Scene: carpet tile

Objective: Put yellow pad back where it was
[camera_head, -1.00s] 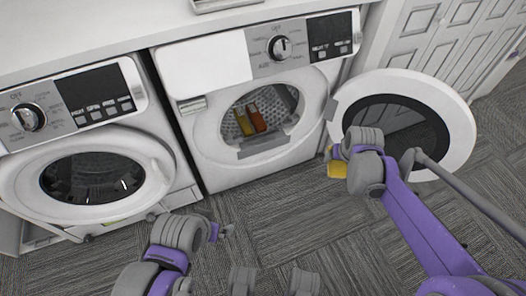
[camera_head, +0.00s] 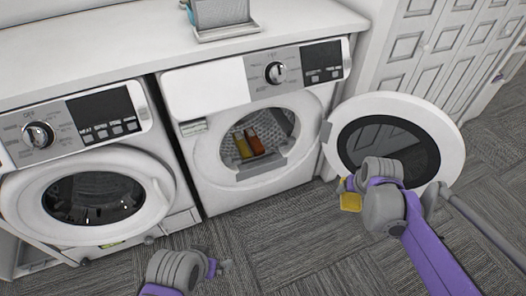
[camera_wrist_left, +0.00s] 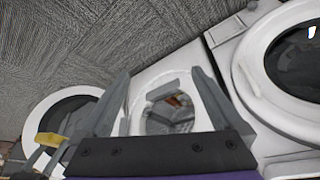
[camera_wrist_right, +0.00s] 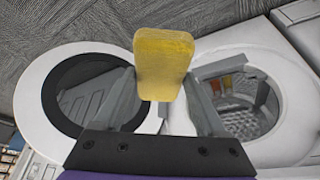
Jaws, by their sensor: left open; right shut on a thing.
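The yellow pad (camera_wrist_right: 163,60) is held between the fingers of my right gripper (camera_wrist_right: 165,98), which is shut on it. In the head view the yellow pad (camera_head: 350,202) hangs from my right gripper (camera_head: 347,186), in front of the open round door (camera_head: 447,125) of the right washer (camera_head: 215,150). Inside that washer's drum are a yellow item (camera_head: 242,146) and an orange-brown item (camera_head: 257,143). My left gripper (camera_head: 223,266) is low over the floor, open and empty. Its spread fingers show in the left wrist view (camera_wrist_left: 160,100).
The left washer (camera_head: 150,140) has its door (camera_head: 20,205) shut. A white counter (camera_head: 120,45) runs above both machines and bears a grey container (camera_head: 222,14) on a tray. Panelled white doors (camera_head: 440,45) stand at the right. The carpet (camera_head: 290,240) in front is clear.

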